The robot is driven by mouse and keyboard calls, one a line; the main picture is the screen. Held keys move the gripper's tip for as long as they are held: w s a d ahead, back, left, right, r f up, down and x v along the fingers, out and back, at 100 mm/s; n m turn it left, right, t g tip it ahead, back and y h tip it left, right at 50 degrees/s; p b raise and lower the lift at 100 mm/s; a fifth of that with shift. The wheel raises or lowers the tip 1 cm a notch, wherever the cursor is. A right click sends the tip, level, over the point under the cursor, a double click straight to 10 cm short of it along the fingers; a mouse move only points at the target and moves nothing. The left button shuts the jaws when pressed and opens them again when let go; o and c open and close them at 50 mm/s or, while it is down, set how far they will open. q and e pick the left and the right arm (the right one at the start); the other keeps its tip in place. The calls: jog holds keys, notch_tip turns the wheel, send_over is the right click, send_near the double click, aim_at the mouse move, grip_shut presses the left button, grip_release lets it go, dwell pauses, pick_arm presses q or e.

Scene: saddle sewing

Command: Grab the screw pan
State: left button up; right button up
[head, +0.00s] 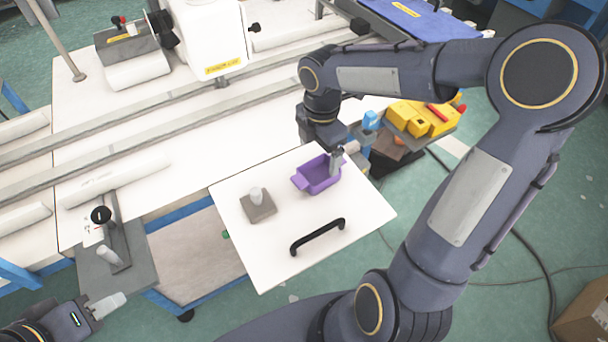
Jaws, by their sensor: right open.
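The purple screw pan (313,177) sits on a white board at the front of the table. My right gripper (344,158) points down at the pan's right end, with its fingers open. One finger overlaps the pan's right rim in the picture; I cannot tell whether it touches. Part of the pan's far right side is hidden behind the gripper. My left gripper (112,304) is at the lower left, away from the pan, and its jaw opening cannot be made out.
On the white board (350,203) are a grey block with a light knob (257,204) and a black handle (317,237). A yellow tool holder (421,118) stands right of the pan. A white sewing machine (210,35) is behind. A grey plate with a lever (118,258) is at left.

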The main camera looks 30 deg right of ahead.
aim_at(319, 178)
jog(key=f, duration=0.7)
jog(key=shift+s, duration=0.25)
jog(key=shift+r, duration=0.1)
jog(key=c, duration=1.1)
